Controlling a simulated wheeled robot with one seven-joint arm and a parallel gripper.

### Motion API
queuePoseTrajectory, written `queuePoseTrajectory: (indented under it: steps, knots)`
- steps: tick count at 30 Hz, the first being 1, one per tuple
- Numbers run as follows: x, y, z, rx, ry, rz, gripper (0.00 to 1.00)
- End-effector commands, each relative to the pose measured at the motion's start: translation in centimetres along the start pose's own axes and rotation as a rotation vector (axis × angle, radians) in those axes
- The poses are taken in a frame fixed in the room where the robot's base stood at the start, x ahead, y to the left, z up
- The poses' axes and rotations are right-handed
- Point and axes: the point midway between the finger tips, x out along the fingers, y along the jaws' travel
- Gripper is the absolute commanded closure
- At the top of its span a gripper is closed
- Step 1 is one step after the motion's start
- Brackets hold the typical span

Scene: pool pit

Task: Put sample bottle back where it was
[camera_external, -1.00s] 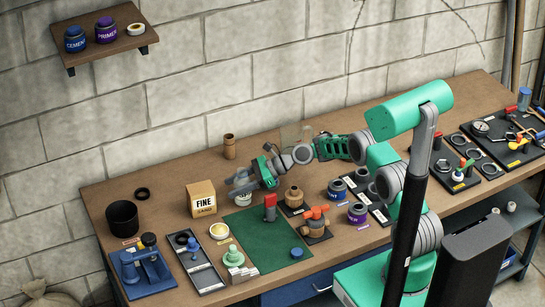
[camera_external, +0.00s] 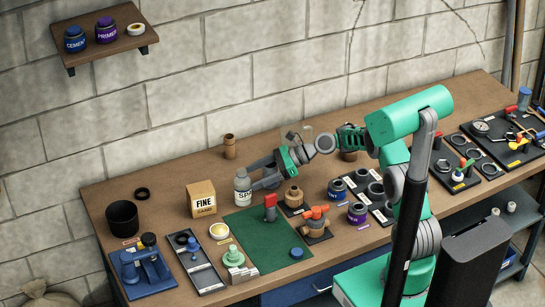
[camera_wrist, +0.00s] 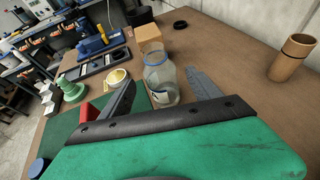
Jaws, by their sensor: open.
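In the wrist view the bottle (camera_wrist: 160,80) appears between my fingertips, with a gap on either side. My gripper (camera_external: 256,180) is open, immediately right of the bottle in the external view, with its fingers pointing toward it. The gripper (camera_wrist: 160,76) also shows its two spread grey fingers in the wrist view. The bottle's far side is hidden.
The FINE sand box (camera_external: 202,199) is close at the bottle's left. A green mat (camera_external: 262,245) with a red-handled tool lies in front. A brown cylinder (camera_external: 229,147) stands behind. Brown fittings (camera_external: 294,198) sit at the right. Bare bench lies behind the bottle.

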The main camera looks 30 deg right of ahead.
Motion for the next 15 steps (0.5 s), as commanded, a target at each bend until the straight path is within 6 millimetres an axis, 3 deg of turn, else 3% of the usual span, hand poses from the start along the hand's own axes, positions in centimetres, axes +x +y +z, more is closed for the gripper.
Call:
queuePoseTrajectory:
  steps: [4, 11, 15]
  knots:
    - [-3.0, -0.1, -0.1, 0.000, 0.000, -0.002, 0.28]
    - [-4.3, 0.1, 0.3, -0.023, 0.011, -0.003, 0.28]
    - [-5.5, 0.5, 2.3, -0.278, 0.146, -0.029, 0.28]
